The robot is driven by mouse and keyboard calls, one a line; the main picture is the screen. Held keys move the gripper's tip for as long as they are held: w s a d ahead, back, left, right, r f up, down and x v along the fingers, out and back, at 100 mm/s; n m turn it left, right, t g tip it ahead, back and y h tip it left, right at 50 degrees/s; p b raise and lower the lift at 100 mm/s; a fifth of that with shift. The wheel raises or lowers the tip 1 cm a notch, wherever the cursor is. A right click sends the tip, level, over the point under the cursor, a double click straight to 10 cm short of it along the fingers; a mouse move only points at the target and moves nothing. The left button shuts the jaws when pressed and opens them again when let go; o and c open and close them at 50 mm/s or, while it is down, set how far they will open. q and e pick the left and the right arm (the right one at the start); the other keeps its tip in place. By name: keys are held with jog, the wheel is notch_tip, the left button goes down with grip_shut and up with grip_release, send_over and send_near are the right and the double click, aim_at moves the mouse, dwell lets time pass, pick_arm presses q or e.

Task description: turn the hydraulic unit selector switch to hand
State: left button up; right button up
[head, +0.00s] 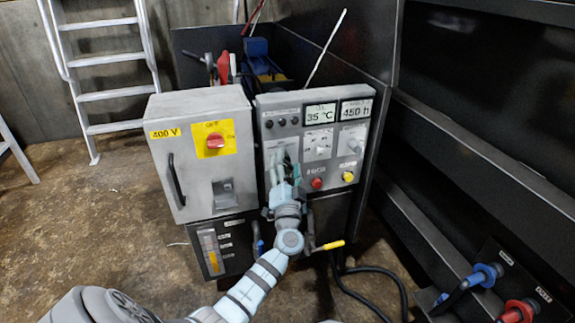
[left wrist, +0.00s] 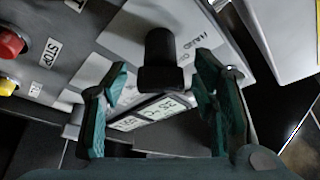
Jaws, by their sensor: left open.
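The selector switch (left wrist: 158,62) is a black knob on a pale plate of the grey control panel (head: 335,163). In the left wrist view, lettering that seems to read HAND (left wrist: 204,42) is right of the knob. I cannot tell which setting the knob is at. My left gripper (head: 283,157) is at the panel's left part and hides the switch in the head view. In the left wrist view its two green fingers (left wrist: 160,78) are open, one on each side of the knob, with gaps visible. My right gripper is in neither view.
A grey cabinet (head: 180,110) with a red rotary switch (head: 215,141) stands left of the panel. Red (head: 317,183) and yellow (head: 348,177) buttons sit right of my gripper. A yellow-handled lever (head: 330,245) sticks out below. Dark steel walls (head: 470,150) bound the right side.

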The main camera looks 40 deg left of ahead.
pick_arm(q)
jog(key=v, duration=1.1)
jog(key=shift+s+d, duration=0.25)
jog(key=shift+s, duration=0.05)
jog(key=shift+f, duration=0.15)
